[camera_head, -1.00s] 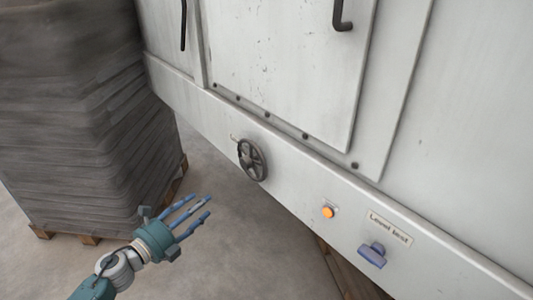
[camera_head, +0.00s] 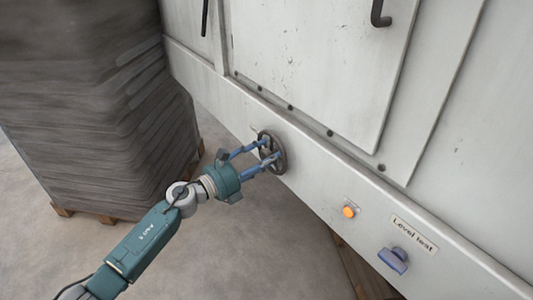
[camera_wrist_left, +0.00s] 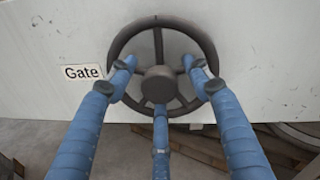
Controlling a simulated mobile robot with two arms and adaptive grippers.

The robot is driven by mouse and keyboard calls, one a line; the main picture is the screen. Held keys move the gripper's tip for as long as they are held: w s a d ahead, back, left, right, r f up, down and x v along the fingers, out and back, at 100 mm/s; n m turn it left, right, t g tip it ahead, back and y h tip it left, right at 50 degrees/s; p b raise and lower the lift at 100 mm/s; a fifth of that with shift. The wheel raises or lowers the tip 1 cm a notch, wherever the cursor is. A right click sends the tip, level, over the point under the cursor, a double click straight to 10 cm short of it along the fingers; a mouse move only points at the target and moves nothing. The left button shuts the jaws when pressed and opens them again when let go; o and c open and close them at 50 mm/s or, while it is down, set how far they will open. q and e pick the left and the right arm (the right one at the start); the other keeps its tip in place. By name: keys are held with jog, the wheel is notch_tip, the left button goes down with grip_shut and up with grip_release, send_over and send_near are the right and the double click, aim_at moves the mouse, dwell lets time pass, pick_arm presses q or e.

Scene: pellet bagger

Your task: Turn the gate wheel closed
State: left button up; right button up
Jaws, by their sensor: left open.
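The gate wheel (camera_head: 279,153) is a dark spoked handwheel on the lower band of the pale machine. It also shows in the left wrist view (camera_wrist_left: 158,28), with a round hub in its middle and a "Gate" label (camera_wrist_left: 83,72) to its left. My left gripper (camera_head: 268,155) is at the wheel with its blue fingers spread open. In the left wrist view its fingertips (camera_wrist_left: 160,80) lie in front of the wheel, two at the sides and one below the hub. I cannot tell whether they touch it. My right gripper is not in view.
An orange button (camera_head: 349,211) and a blue knob (camera_head: 393,259) under a "Level test" label (camera_head: 414,234) sit right of the wheel. A tall wrapped stack (camera_head: 95,110) stands on a pallet at the left. The floor (camera_head: 230,250) below is clear.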

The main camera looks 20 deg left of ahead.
pick_arm(q)
jog(key=shift+w+d, duration=0.1)
jog(key=shift+w, duration=0.05)
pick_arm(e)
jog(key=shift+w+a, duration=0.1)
pick_arm(q)
jog(key=shift+c, duration=0.5)
grip_shut()
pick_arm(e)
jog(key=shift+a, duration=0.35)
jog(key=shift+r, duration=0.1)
